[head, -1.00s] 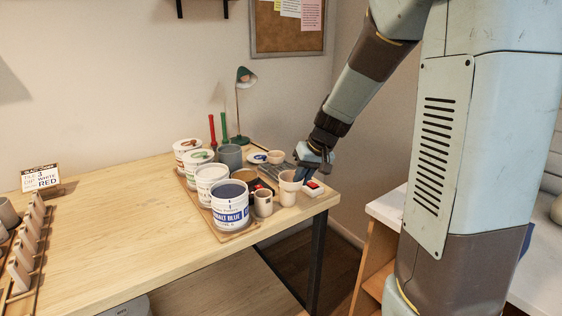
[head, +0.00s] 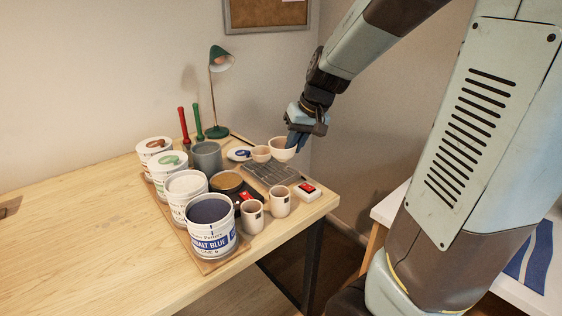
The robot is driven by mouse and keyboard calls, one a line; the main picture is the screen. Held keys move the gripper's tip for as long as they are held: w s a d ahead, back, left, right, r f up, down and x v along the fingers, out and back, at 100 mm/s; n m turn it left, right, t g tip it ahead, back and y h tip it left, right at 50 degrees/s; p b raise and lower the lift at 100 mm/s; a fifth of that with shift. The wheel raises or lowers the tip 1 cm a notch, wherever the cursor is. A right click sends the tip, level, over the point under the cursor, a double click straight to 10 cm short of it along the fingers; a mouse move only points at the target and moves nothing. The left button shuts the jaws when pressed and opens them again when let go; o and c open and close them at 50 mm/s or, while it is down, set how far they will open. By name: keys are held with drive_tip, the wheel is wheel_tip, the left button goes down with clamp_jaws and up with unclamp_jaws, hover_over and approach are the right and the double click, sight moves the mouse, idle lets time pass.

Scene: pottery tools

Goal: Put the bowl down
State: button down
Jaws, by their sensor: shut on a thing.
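My gripper (head: 297,141) is shut on the rim of a pale pinkish bowl (head: 280,151) at its right side. The bowl looks upright and is at the back right of the workbench, behind the grey ribbed tray (head: 271,176). I cannot tell whether its base touches the surface. A smaller bowl (head: 261,154) stands just left of it, very close. The fingertips partly cover the held bowl's right edge.
Two mugs (head: 252,217) (head: 280,201) stand near the front edge, beside a small red-and-white box (head: 306,190). Several glaze tubs, including a cobalt blue one (head: 211,228), line the left. A blue-marked dish (head: 239,154) and green lamp (head: 218,131) are behind.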

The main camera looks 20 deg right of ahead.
drive_tip(key=w+f, duration=0.2)
drive_tip(key=w, duration=0.1)
drive_tip(key=w+d+f, duration=0.1)
drive_tip(key=w+f, duration=0.2)
drive_tip(key=w, duration=0.1)
drive_tip(key=w+d+f, duration=0.1)
drive_tip(key=w+f, duration=0.2)
drive_tip(key=shift+w, duration=0.25)
drive_tip(key=shift+w+f, duration=0.4)
drive_tip(key=shift+f, duration=1.6)
drive_tip(key=c, duration=1.2)
unclamp_jaws()
